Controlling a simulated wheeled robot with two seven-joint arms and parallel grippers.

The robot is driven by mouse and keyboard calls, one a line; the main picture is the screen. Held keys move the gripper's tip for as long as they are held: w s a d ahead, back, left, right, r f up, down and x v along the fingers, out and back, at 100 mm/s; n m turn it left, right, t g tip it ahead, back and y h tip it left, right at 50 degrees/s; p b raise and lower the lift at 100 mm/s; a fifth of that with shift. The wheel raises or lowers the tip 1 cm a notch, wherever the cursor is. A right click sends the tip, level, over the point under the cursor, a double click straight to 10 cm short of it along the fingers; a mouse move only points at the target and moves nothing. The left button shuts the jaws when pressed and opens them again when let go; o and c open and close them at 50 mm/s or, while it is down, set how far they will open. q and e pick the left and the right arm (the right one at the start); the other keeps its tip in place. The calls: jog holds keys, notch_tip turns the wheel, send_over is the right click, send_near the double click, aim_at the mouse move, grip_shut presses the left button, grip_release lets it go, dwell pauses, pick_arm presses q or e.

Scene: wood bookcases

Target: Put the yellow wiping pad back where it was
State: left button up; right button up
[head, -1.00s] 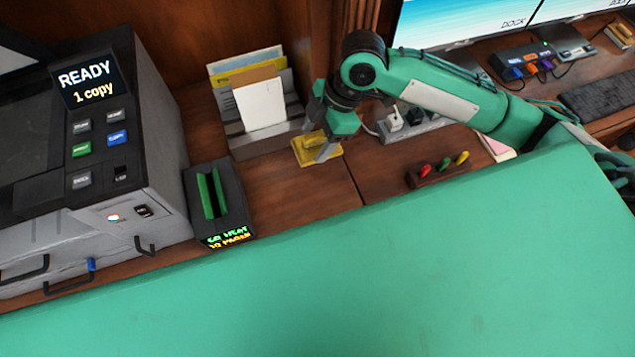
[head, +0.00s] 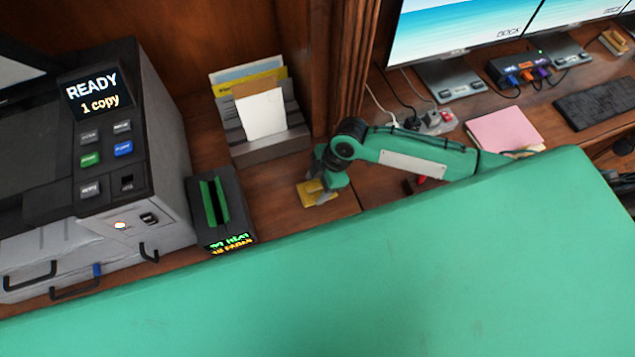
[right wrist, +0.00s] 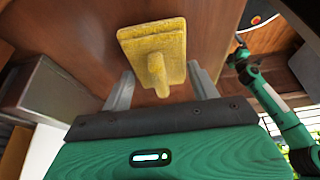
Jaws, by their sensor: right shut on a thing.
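The yellow wiping pad (head: 312,193), a flat block with a raised grip, shows at my right gripper (head: 322,189) in the head view, over the brown desk near its front edge. In the right wrist view the pad (right wrist: 152,47) has its grip pointing toward my palm, between the two grey fingers of my right gripper (right wrist: 160,88). My right gripper is shut on the pad. Part of the pad is hidden by the gripper in the head view. I cannot tell whether it touches the desk.
A grey letter sorter (head: 272,148) with papers stands behind the pad. A black box with a green slot (head: 222,212) and a copier (head: 150,190) stand to the left. A pink notepad (head: 503,130) and a power strip (head: 432,122) lie to the right.

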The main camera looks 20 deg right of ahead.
jog(key=shift+f, duration=0.35)
jog(key=o, duration=1.1)
jog(key=shift+f, duration=0.15)
jog(key=shift+c, duration=0.2)
jog(key=b+v, duration=0.1)
jog(key=v, duration=1.1)
jog(key=shift+b, duration=0.35)
